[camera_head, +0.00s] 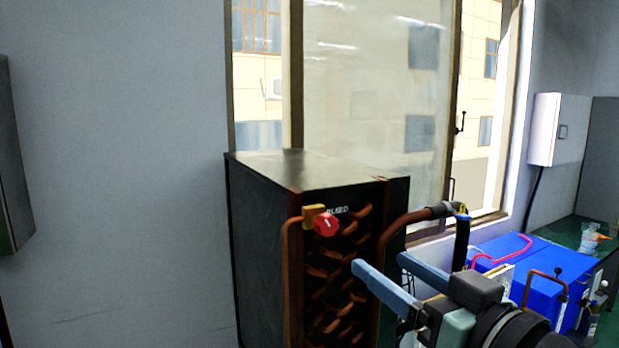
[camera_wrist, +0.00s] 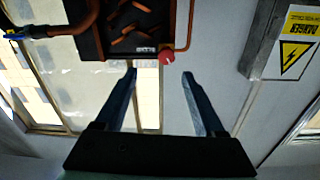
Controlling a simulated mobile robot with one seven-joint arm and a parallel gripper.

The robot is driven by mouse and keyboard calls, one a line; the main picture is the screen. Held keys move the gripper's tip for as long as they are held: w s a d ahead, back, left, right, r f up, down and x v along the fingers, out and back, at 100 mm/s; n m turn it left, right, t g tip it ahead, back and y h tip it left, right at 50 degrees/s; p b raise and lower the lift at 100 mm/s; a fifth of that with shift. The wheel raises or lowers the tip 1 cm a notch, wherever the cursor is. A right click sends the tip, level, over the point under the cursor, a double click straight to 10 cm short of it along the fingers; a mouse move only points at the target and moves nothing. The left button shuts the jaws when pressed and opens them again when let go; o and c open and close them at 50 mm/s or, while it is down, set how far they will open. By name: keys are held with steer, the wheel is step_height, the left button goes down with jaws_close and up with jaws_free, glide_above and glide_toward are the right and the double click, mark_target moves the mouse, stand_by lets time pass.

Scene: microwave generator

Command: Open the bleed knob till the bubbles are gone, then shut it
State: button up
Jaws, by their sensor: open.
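The bleed knob (camera_head: 326,223) is red and round, on a brass fitting (camera_head: 308,214) at the top of the black unit's front, beside a "BLEED" label. It also shows in the wrist view (camera_wrist: 166,57), small and red, beyond and between my fingertips. My gripper (camera_head: 378,262) has blue fingers spread apart, to the right of and below the knob in the head view. In the wrist view my gripper (camera_wrist: 159,75) is open and empty, with the knob near the level of its tips. No bubbles can be made out in either view.
The black unit (camera_head: 262,240) has copper coils (camera_head: 335,275) on its front and a thick copper pipe (camera_head: 405,225) at its right. A blue box (camera_head: 520,268) with pipes stands to the right. A yellow danger sign (camera_wrist: 294,50) marks a grey cabinet in the wrist view.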

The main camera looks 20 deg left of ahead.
mark_target(330, 227)
steer(key=shift+g, duration=0.3)
steer(key=p+x, duration=0.2)
steer(key=x, duration=0.2)
steer(key=r+p+x, duration=0.1)
steer(key=p+x, duration=0.1)
steer(key=x, duration=0.2)
steer(key=r+p+x, duration=0.1)
steer(key=p+x, duration=0.1)
steer(key=x, duration=0.2)
steer(key=shift+s+a, duration=0.3)
steer(key=shift+s, duration=0.15)
steer(key=shift+w+a+f+p, duration=0.2)
steer(key=shift+w+a+p, duration=0.1)
steer(key=shift+w+a, duration=0.1)
steer(key=shift+s, duration=0.1)
jaws_close()
